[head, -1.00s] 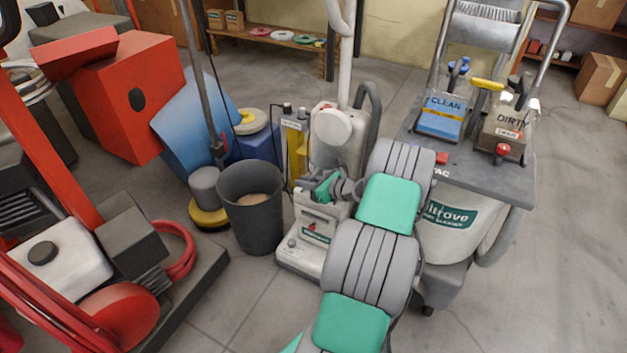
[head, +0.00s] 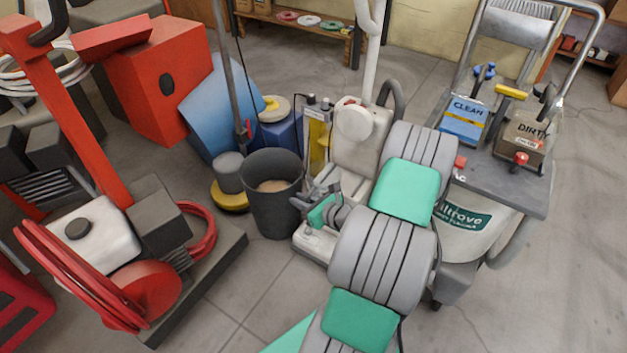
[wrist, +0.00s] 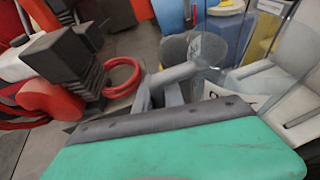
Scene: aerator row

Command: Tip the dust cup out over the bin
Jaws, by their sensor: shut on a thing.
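My gripper (head: 334,192) is small in the head view, partly hidden by my arm, just right of the bin. In the wrist view, my gripper (wrist: 172,88) is shut on the pale grip of a clear dust cup (wrist: 228,48). The cup's see-through body lies to the right of the grip; its contents cannot be made out. The bin (head: 262,207) is a dark grey, open-topped tub on the floor with tan material inside. My gripper and the cup are beside the bin, not over its opening in the head view.
An upright cleaner (head: 352,150) with a pale body stands right of the bin. A red machine on a dark base (head: 205,290) is at left. A floor polisher (head: 230,180) stands close left of the bin. A cart with CLEAN and DIRTY tanks (head: 522,165) is at right.

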